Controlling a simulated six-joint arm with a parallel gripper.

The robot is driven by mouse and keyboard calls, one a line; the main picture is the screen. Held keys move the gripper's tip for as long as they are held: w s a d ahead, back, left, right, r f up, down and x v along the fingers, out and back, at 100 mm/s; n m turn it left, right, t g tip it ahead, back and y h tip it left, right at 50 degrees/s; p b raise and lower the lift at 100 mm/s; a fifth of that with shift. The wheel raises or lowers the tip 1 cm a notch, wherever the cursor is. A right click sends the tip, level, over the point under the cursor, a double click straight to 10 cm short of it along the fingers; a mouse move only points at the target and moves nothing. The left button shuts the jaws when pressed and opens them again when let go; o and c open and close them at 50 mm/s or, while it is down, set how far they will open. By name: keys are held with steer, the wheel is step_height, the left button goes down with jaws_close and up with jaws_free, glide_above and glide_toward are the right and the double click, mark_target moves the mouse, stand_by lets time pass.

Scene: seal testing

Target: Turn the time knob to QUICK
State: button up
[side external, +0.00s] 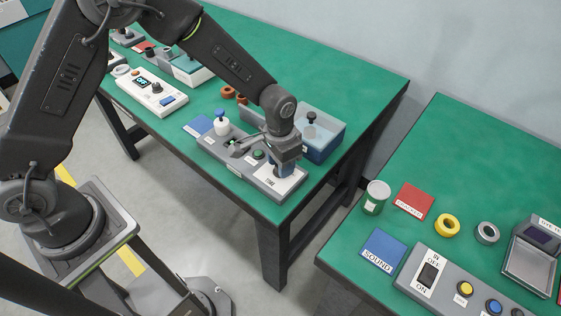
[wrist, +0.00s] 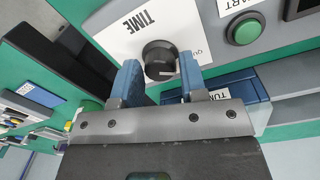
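The time knob (wrist: 160,58) is black and round, on a white plate marked TIME (wrist: 125,30), in the wrist view. A pale pointer line shows on its near lower side. Letters starting "QU" show on the plate, partly hidden behind the right finger. My gripper (wrist: 161,66) has its two blue fingers on either side of the knob, very close to it. I cannot tell whether they touch it. In the side view my gripper (side external: 283,168) is down at the right end of the grey panel (side external: 236,164); the knob is hidden there.
A green button (wrist: 244,29) and a dark display lie beside the plate. A white-topped lever or plunger (side external: 222,126) stands at the panel's left end.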

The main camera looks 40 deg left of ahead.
steer(key=shift+o, duration=1.4)
step_height(320, 180, up, 14)
steer(key=shift+a, duration=0.25)
steer(key=s+a+r+n+t, duration=0.1)
steer(key=s+a+r+t, duration=0.1)
steer(key=s+a+r, duration=0.4)
steer(key=s+a+r+n+t, duration=0.1)
steer(key=s+a+r+t, duration=0.1)
steer(key=s, duration=0.5)
steer(key=s+a+r+n+t, duration=0.1)
steer(key=s+a+r, duration=0.3)
steer(key=s, duration=0.3)
steer(key=shift+s+a+n+t, duration=0.25)
steer(key=shift+s+n+t, duration=0.05)
steer(key=shift+t, duration=0.1)
